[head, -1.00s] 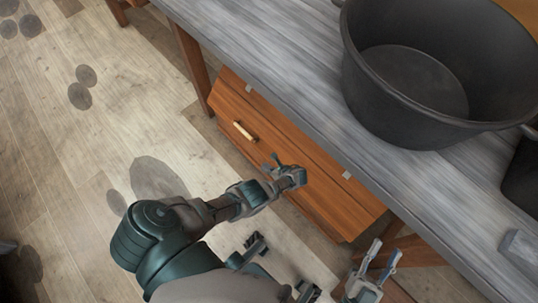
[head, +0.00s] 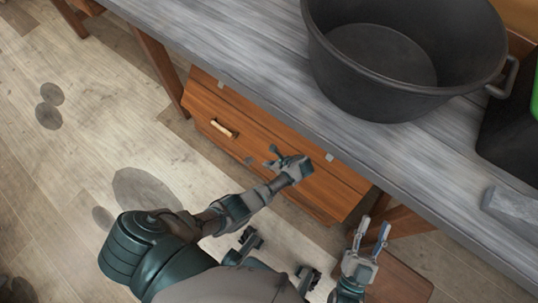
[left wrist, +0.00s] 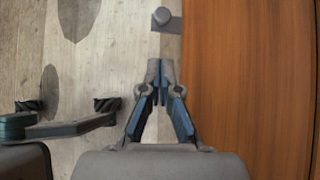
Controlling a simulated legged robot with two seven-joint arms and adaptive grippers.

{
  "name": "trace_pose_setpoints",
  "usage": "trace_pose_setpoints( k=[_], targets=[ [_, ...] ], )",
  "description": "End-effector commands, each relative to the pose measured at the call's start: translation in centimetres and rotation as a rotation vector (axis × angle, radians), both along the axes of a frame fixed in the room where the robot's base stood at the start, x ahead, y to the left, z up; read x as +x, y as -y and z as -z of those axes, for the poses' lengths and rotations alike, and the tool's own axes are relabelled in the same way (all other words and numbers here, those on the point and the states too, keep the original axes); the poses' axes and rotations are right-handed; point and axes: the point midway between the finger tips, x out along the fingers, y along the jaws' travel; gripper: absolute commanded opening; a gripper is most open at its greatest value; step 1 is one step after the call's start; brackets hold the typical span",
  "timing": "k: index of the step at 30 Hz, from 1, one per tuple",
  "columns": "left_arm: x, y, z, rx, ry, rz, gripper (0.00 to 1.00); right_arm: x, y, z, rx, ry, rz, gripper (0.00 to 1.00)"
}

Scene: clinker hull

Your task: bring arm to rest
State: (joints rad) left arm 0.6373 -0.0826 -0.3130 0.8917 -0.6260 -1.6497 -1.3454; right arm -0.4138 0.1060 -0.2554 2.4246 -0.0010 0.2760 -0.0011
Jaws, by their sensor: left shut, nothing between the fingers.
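My left arm comes in from the lower left, and its gripper (head: 276,157) hangs in front of the wooden drawer unit under the bench. In the left wrist view the two fingers of this gripper (left wrist: 160,76) meet at the tips, shut and empty. My right gripper (head: 373,226) is near the bottom, right of centre, with two separate fingers pointing up the picture. It is open and nothing shows between its fingers.
The drawer unit (head: 256,150) has a pale handle (head: 224,128). Above it, the grey bench (head: 256,58) carries a large black tub (head: 400,98), a dark container (head: 506,143) and a grey block (head: 512,207). Open plank floor (head: 90,150) lies to the left.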

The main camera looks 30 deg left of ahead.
Motion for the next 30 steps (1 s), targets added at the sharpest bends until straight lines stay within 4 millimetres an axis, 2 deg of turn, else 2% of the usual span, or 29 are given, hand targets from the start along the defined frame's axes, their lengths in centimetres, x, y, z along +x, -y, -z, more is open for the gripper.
trace_pose_setpoints(
  k=[6,23,26,28,30],
  targets=[
    [0.0,0.5,-0.5,0.0,-0.001,0.0,0.0,0.0,0.0,0.0,0.0,0.0,0.0,0.4],
    [0.0,0.7,-0.2,-0.014,0.019,0.0,0.0,0.0,0.0,0.0,0.0,0.0,0.0,0.4],
    [0.3,1.7,1.2,-0.097,0.14,-0.005,0.0,0.0,0.0,0.0,0.0,0.0,0.0,0.4],
    [0.8,3.2,2.4,-0.214,0.307,-0.024,0.0,0.0,0.0,0.0,0.0,0.0,0.0,0.4],
    [1.4,5.5,2.6,-0.386,0.527,-0.066,0.0,0.0,0.0,0.0,0.0,0.0,0.0,0.4]
  ],
)
